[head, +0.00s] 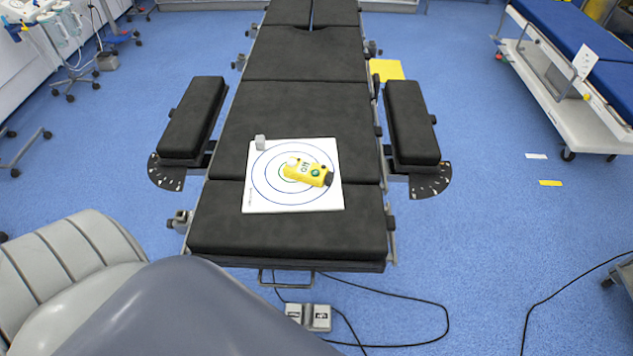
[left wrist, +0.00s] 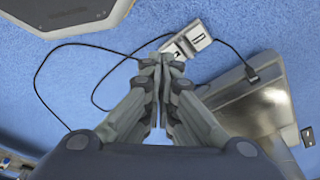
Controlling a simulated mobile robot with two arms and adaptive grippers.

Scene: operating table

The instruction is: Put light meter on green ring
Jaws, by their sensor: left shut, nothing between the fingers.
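The light meter (head: 306,172) is yellow with a white end and a dark end. It lies tilted across the middle of a white target sheet (head: 257,204) on the black operating table. The green ring (head: 282,174) is the small inner ring of the target. The meter covers most of it, with its dark end reaching out to the right over the blue rings. My left gripper (left wrist: 163,62) is shut and empty in the left wrist view, above the blue floor and away from the meter. My right gripper is in neither view.
A small grey block (head: 260,142) sits at the sheet's upper left corner. Padded armrests (head: 192,118) flank the operating table (head: 290,230). A foot pedal (head: 308,317) with a black cable lies on the floor in front. A blue-topped trolley (head: 580,40) stands at upper right.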

